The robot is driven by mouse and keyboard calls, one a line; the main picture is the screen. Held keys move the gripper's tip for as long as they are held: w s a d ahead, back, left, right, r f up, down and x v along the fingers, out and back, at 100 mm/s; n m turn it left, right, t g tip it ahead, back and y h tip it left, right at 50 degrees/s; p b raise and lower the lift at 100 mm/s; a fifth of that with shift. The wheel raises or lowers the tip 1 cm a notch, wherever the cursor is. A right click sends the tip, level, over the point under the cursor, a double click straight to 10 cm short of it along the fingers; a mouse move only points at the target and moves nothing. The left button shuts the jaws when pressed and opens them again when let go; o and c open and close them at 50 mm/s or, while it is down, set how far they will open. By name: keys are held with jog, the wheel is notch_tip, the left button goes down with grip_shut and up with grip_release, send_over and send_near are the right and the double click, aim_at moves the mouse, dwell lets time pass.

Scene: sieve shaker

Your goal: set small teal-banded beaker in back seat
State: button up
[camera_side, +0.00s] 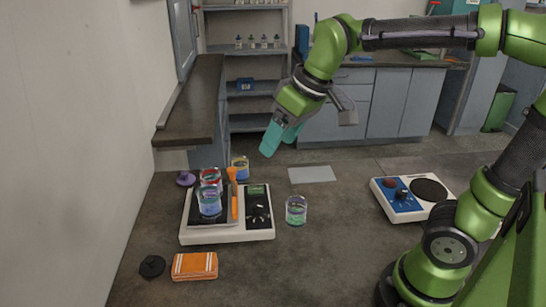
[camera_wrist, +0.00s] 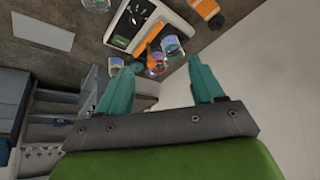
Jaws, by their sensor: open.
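A small clear beaker with green-teal colouring (camera_side: 296,210) stands on the bench right of the white shaker (camera_side: 225,237); it shows partly at the top edge of the wrist view (camera_wrist: 96,4). On the shaker's dark plate, a beaker with blue contents (camera_side: 209,204) stands at the front, and a red-marked beaker (camera_side: 210,176) shows behind it, partly hidden. I cannot make out the seats beneath them. My gripper (camera_side: 278,138) is open and empty, high above the bench behind the shaker, apart from every beaker.
An upright orange part (camera_side: 234,200) stands on the shaker beside the beakers. A yellow-marked beaker (camera_side: 240,168) and a purple knob (camera_side: 186,179) are behind it. A grey pad (camera_side: 313,174) and hotplate (camera_side: 412,199) are rightward.

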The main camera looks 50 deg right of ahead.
jog(key=s+d+f+m+t, duration=0.1)
jog(key=s+f+m+t, duration=0.1)
jog(key=s+m, duration=0.3)
jog(key=s+f, duration=0.1)
jog(key=s, duration=0.2)
jog(key=shift+s+d+f+t, duration=0.2)
jog(key=shift+d+f+t, duration=0.05)
jog(key=shift+d+t, duration=0.05)
